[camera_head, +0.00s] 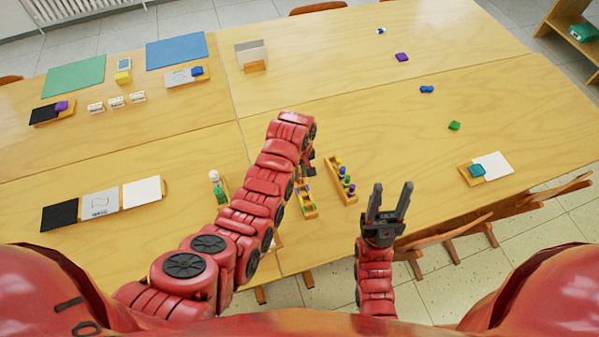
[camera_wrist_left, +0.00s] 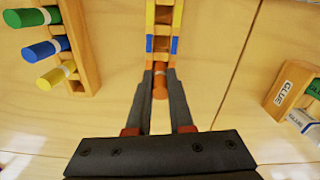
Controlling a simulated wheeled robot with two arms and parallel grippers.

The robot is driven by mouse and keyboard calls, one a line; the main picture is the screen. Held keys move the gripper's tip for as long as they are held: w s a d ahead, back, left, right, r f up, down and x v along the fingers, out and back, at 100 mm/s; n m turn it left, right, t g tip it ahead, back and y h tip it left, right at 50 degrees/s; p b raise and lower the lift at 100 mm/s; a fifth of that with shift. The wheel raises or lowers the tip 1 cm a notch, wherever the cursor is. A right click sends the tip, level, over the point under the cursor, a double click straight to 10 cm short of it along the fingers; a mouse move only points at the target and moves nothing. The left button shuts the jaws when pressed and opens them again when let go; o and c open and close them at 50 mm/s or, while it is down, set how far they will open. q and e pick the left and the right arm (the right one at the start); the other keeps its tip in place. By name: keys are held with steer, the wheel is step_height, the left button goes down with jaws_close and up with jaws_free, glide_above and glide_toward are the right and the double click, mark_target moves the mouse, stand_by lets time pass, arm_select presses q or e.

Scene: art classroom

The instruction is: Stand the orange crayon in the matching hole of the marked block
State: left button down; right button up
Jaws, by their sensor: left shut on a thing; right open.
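The orange crayon (camera_wrist_left: 160,92) is between the fingertips of my left gripper (camera_wrist_left: 160,76) in the left wrist view. The gripper is shut on it. The marked block (camera_wrist_left: 164,30), with yellow, blue and orange markings, lies just beyond the fingertips. The crayon overlaps its orange-marked end in the picture; I cannot tell whether its lower tip is inside a hole. In the head view the marked block (camera_head: 309,211) is just below my left gripper (camera_head: 306,172), and the arm hides the crayon. My right gripper (camera_head: 390,195) is open and empty, right of the block.
A wooden rack (camera_head: 333,164) with several crayons stands right of the marked block. A glue holder (camera_head: 222,186) is to the left, partly behind my arm. A tray with a white card (camera_head: 492,165) lies far right. The table right of the rack is mostly clear.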

arm_select(q)
steer(key=shift+f+b, duration=0.35)
steer(key=shift+b, duration=0.05)
stand_by(0.4)
steer(key=c, duration=0.7)
jaws_free()
steer(key=shift+o, duration=1.1)
steer(key=shift+r, duration=0.1)
steer(key=shift+r+p, duration=0.7)
steer(key=shift+r, duration=2.25)
